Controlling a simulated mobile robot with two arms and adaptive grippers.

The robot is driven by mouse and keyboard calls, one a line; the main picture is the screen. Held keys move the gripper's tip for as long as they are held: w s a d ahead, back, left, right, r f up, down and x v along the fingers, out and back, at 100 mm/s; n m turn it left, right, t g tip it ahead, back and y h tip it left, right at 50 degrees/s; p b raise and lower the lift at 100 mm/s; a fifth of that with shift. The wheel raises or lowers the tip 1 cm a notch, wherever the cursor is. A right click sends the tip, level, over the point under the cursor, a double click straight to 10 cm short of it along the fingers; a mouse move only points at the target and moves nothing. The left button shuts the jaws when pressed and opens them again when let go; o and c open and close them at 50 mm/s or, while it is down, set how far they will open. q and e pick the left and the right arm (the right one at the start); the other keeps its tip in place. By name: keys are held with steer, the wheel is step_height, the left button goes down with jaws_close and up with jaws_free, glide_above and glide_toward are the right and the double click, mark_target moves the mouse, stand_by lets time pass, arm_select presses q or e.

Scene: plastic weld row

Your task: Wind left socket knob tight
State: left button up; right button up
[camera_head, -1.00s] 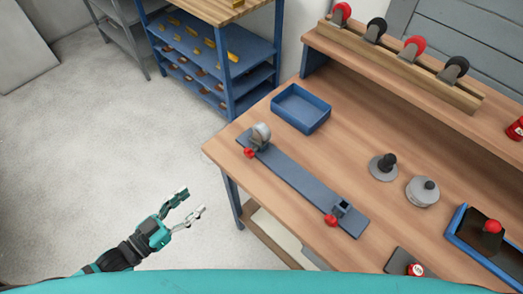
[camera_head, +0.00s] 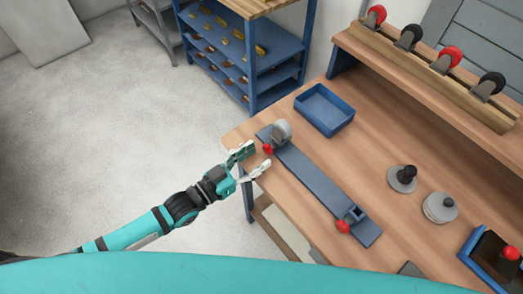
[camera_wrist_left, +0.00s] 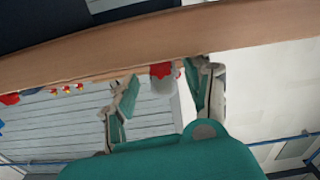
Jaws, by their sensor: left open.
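The left socket knob (camera_head: 267,149) is red and sits at the far-left end of the dark blue bar (camera_head: 310,178), beside a socket with a round grey piece (camera_head: 281,131) standing in it. My left gripper (camera_head: 257,157) is open and empty at the table's left edge, its fingertips pointing at this knob. In the left wrist view a red knob (camera_wrist_left: 161,70) shows between and beyond the two open fingers of my left gripper (camera_wrist_left: 163,88). I cannot tell whether a finger touches it. A second red knob (camera_head: 342,226) is at the bar's near end. My right gripper is out of view.
A blue tray (camera_head: 324,110) stands behind the bar. A wooden rack (camera_head: 430,75) holds red and black wheels at the back. The floor left of the table is clear.

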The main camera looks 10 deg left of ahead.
mark_target(268, 149)
arm_select(q)
steer(key=shift+x, duration=1.25)
jaws_close()
